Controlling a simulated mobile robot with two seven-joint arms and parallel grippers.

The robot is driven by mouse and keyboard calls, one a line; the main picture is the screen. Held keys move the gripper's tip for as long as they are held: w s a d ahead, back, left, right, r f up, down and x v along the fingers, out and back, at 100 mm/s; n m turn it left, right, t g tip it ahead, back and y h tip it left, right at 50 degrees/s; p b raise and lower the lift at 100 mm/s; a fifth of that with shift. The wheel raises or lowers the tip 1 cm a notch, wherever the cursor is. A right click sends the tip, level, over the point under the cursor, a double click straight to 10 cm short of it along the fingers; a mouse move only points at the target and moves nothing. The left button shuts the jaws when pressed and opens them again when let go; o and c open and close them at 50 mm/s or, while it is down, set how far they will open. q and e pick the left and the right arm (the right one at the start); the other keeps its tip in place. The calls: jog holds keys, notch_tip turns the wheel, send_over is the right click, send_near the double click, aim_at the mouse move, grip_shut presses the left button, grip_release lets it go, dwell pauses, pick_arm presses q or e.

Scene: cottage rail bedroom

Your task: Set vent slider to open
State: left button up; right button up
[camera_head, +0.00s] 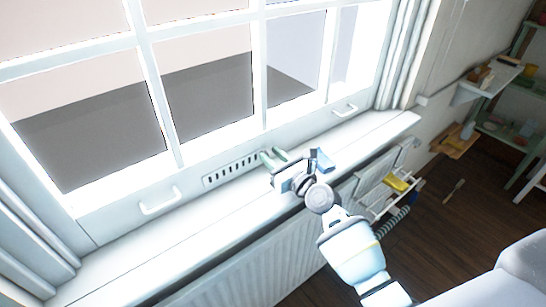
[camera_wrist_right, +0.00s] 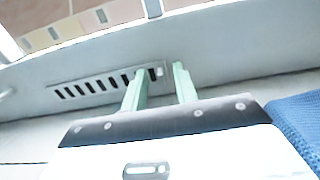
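The vent (camera_head: 232,168) is a pale plate with a row of dark slots, low on the window frame just above the sill. In the right wrist view the vent (camera_wrist_right: 95,86) runs from the left toward my fingers. A small light tab (camera_wrist_right: 159,72), which looks like the slider, shows at its right end. My right gripper (camera_head: 273,156) is at the vent's right end. In the wrist view its two green fingers (camera_wrist_right: 160,72) are apart, with the tab seen between their tips. I cannot tell whether either finger touches it. My left gripper is not in view.
A blue object (camera_head: 322,161) lies on the window sill (camera_head: 372,137), close to the right of my gripper; it also shows in the wrist view (camera_wrist_right: 300,118). White handles (camera_head: 160,202) stick out from the window frame. A radiator (camera_head: 255,262) and a rack with a yellow item (camera_head: 396,184) are below.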

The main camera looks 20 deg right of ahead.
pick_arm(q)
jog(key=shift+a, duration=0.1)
pick_arm(e)
grip_shut()
